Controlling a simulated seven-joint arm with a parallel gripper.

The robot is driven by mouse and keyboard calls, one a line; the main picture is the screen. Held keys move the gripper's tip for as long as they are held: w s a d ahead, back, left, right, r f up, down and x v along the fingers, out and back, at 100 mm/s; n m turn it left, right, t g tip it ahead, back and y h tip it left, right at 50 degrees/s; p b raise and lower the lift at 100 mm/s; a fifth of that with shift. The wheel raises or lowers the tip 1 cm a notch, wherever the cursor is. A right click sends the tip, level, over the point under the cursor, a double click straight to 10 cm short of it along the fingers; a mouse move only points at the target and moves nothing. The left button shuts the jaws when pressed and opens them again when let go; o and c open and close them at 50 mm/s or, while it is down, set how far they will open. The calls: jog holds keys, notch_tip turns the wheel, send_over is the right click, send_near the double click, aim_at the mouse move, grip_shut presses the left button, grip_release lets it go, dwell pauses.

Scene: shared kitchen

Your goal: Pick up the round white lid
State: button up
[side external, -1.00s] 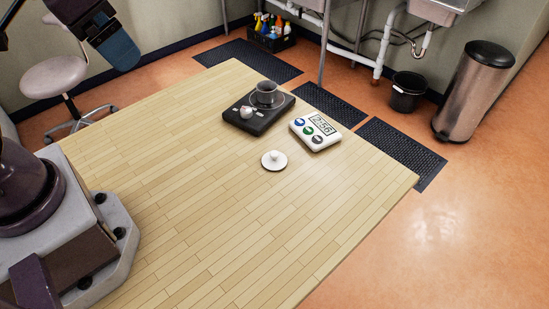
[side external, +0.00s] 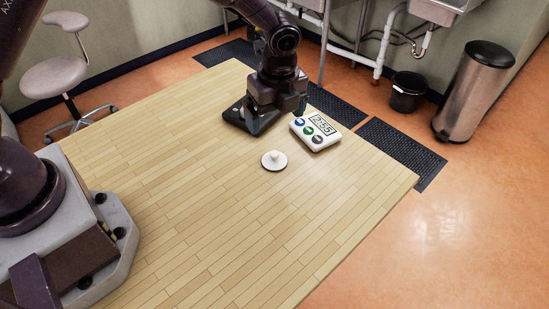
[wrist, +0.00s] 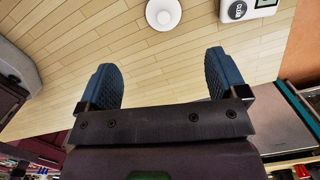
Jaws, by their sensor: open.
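The round white lid (side external: 274,160) lies flat on the wooden table with its small knob up. It also shows in the wrist view (wrist: 163,13) at the top edge, beyond my fingertips and roughly centred between them. My gripper (wrist: 160,62) is open and empty, its two blue pads wide apart. In the side view my wrist is over the black flat device, behind the lid as seen there. Nothing touches the lid.
A white timer (side external: 315,132) with a display and round buttons stands right of and behind the lid. The black flat device (side external: 234,115) is mostly hidden by my arm. The wooden table (side external: 200,210) is clear in front and to the left.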

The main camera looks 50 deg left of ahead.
aim_at(275, 153)
jog(key=f, duration=0.2)
jog(key=f+m, duration=0.1)
jog(key=f, duration=0.2)
jog(key=f+m, duration=0.1)
jog(key=f, duration=0.1)
jog(key=shift+w+a+f, duration=0.3)
jog(key=shift+w+a, duration=0.05)
jog(key=shift+a, duration=0.05)
notch_tip(275, 153, down, 5)
jog(key=shift+a+f, duration=0.1)
jog(key=c, duration=1)
